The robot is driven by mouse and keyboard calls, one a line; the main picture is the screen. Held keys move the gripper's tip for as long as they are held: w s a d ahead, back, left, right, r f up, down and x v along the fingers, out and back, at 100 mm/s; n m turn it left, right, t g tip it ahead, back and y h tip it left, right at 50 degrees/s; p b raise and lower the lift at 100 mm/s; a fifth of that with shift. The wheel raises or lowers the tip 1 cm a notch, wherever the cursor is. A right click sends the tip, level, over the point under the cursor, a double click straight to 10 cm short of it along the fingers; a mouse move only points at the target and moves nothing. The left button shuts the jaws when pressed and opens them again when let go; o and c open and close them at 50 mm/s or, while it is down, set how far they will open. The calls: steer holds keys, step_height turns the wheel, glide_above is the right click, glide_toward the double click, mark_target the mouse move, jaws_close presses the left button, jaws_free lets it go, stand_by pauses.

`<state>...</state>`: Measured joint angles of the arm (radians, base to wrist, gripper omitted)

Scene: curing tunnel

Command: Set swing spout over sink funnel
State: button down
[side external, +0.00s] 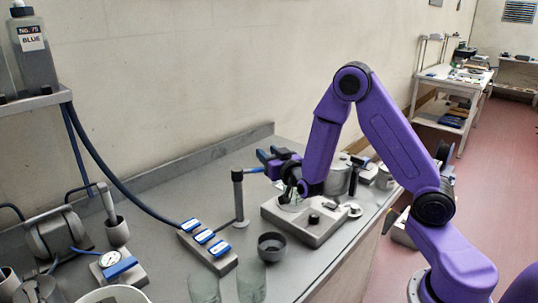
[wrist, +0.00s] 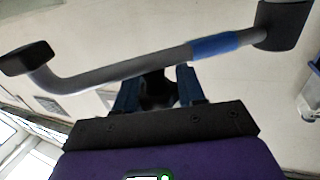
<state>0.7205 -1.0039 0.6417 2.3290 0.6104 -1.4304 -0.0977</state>
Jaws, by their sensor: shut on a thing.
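The swing spout is a grey tube (side external: 254,170) running right from the top of an upright post (side external: 238,200) to my gripper (side external: 277,162). In the wrist view the spout (wrist: 110,74) crosses above my gripper (wrist: 158,78), with a blue band, a dark collar at right and a bent, dark tip at left. My gripper is shut on the spout; the exact contact is partly hidden. A dark round cup (side external: 272,247), which looks like the sink funnel, stands on the bench in front of the post. The spout points right, apart from above this cup.
A grey block with blue levers (side external: 204,237) lies left of the post. Two clear glasses (side external: 251,285) stand at the front. A grey box device (side external: 309,220) sits below my gripper, with metal pots (side external: 337,177) behind it. The wall (side external: 230,70) rises behind the bench.

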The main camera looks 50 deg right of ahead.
steer(key=shift+a, duration=0.1)
steer(key=s+a+m+g+h, duration=0.6)
steer(key=a+m+g+h, duration=0.3)
steer(key=g, duration=0.8)
steer(key=shift+s+a+m+g+h, duration=0.35)
steer(key=shift+m+h, duration=1.35)
steer(key=shift+m, duration=1)
steer(key=shift+a, duration=0.1)
steer(key=c, duration=0.8)
jaws_free()
steer(key=shift+o, duration=0.2)
